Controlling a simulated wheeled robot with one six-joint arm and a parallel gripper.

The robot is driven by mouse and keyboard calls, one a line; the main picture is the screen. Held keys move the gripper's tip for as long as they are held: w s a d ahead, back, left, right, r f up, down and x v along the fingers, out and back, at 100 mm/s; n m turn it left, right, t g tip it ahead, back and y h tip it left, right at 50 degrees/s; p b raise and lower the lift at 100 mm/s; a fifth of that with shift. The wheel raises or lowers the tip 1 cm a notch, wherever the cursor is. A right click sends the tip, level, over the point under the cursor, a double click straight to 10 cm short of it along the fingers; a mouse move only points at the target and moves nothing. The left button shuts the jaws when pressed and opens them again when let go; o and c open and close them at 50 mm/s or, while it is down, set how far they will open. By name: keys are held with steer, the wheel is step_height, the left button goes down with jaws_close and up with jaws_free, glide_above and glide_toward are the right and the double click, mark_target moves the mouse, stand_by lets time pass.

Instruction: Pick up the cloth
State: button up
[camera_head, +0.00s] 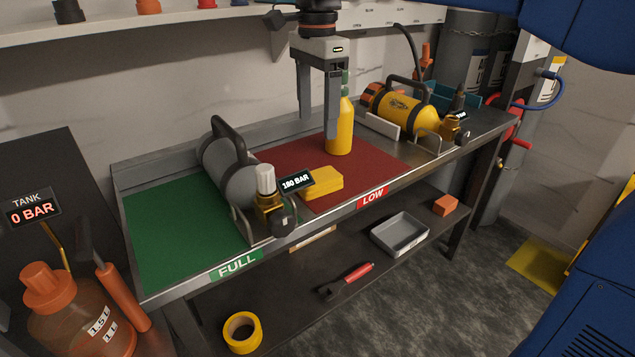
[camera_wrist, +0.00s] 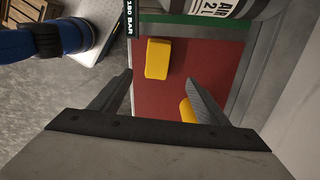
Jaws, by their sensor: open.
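The folded yellow cloth (camera_head: 322,184) lies on the red mat near the bench's front edge, just right of the 180 BAR display. It also shows in the wrist view (camera_wrist: 158,58), lying beyond the fingertips and roughly between them in the picture. My gripper (camera_head: 318,126) points down above the red mat, open and empty, behind and above the cloth. Its two fingers also show in the wrist view (camera_wrist: 160,82), apart from the cloth.
A yellow bottle (camera_head: 340,132) stands on the red mat by the right finger, partly hidden by it. A yellow cylinder (camera_head: 405,110) lies at the right.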

glide_above(319, 177)
steer(key=f, duration=0.7)
steer(key=shift+w+a+f, duration=0.15)
steer(key=shift+w+f, duration=0.15)
steer(key=shift+s+f, duration=0.2)
steer(key=shift+f, duration=2.55)
steer(key=c, duration=1.1)
steer(key=shift+r, duration=0.1)
steer(key=shift+c, duration=0.2)
step_height(319, 177, up, 18)
